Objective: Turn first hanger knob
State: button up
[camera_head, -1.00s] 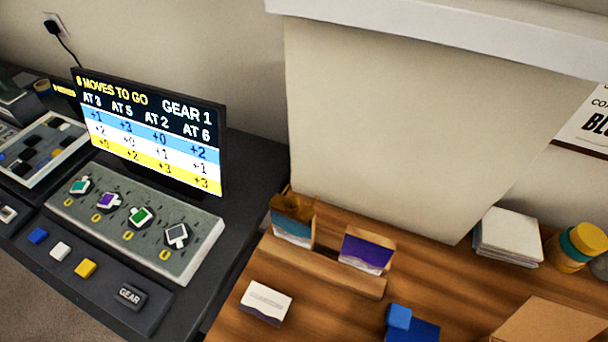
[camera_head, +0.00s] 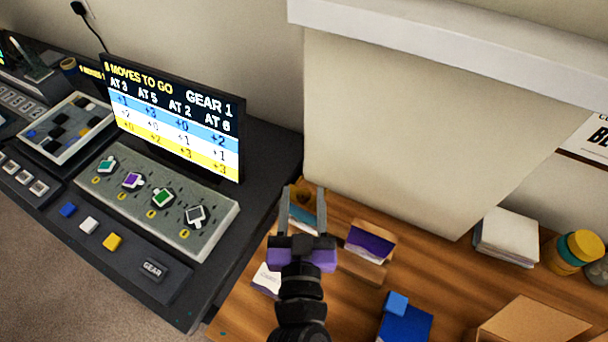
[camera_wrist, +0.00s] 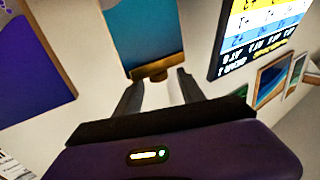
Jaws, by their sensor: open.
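My gripper (camera_head: 306,192) is open, raised over the left end of the wooden desk, in front of a teal-and-white card (camera_head: 300,222) that it partly hides. In the wrist view, which looks upside down, the teal card (camera_wrist: 146,32) has a brass-coloured piece (camera_wrist: 158,69) at its edge. That piece lies just beyond and between my open fingertips (camera_wrist: 160,80); I cannot tell whether they touch it. I cannot tell for sure that it is the hanger knob. A purple-and-white card (camera_head: 368,244) stands to the right, and shows in the wrist view as a purple panel (camera_wrist: 32,55).
Left is a dark console with a screen (camera_head: 170,115) reading GEAR 1, a grey panel (camera_head: 125,158) with several coloured knobs, buttons and a GEAR key (camera_head: 152,270). A white card (camera_head: 266,281), blue box (camera_head: 408,326), paper stack (camera_head: 506,236) and jars (camera_head: 572,252) are on the desk.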

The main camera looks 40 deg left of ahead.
jog(key=x, duration=0.4)
jog(key=shift+w+a+p, duration=0.25)
jog(key=shift+w+p, duration=0.05)
jog(key=shift+p, duration=0.1)
grip_shut()
